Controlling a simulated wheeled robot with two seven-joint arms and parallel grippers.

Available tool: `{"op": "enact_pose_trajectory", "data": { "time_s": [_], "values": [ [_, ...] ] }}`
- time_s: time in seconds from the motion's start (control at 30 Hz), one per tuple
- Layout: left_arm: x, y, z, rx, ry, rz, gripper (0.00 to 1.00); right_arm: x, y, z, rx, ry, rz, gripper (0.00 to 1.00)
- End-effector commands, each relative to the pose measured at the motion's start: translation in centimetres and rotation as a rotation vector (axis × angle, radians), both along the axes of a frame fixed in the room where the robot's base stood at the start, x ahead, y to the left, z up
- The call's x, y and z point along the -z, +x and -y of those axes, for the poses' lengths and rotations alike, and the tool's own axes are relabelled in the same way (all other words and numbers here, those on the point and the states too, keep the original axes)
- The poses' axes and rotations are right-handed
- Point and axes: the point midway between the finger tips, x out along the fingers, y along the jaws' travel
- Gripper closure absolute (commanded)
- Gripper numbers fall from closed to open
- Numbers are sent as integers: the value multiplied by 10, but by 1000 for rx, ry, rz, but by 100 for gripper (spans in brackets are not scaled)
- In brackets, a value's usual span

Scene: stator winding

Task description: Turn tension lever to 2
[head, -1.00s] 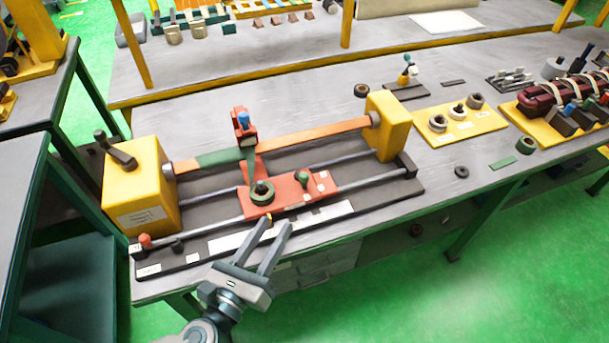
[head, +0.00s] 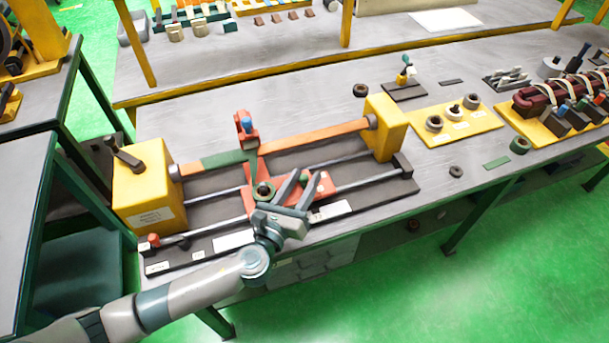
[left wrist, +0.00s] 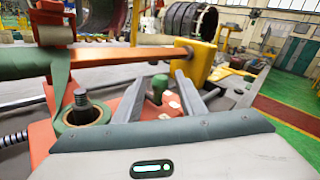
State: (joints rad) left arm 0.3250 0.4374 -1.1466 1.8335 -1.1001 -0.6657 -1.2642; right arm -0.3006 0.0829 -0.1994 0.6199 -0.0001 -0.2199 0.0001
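The winding machine has a red carriage (head: 258,172) on two rails. In the left wrist view a small green-knobbed lever (left wrist: 158,84) stands on the carriage, between the two fingers of my left gripper (left wrist: 160,92). Small white tags (left wrist: 172,104) lie beside the lever; their marks are too small to read. In the head view my left gripper (head: 304,176) is over the carriage's right part, its fingers apart, largely hiding the lever. I cannot tell whether a finger touches it. A green ring on a post (left wrist: 82,112) is left of the fingers. My right gripper is not in view.
A yellow headstock (head: 148,188) with a dark crank stands at the left, and a yellow end block (head: 386,128) at the right. A bar (head: 315,135) with green wrapping runs between them. The table front right of the machine is mostly clear.

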Motion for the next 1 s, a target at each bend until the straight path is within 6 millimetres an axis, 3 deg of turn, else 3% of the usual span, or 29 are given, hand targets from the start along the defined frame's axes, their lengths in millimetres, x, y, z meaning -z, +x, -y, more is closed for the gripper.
{"op": "enact_pose_trajectory", "data": {
  "time_s": [0.4,0.43,0.57,0.6,1.0],
  "values": [
    [0,6,4,0,-1,0,63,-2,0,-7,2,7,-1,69],
    [0,6,4,0,-1,0,65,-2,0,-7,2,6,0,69],
    [0,6,4,0,-1,0,96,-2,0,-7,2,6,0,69],
    [0,6,4,0,-1,0,100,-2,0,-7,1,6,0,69],
    [0,7,6,-43,-3,-2,100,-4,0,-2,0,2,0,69]
  ]
}}
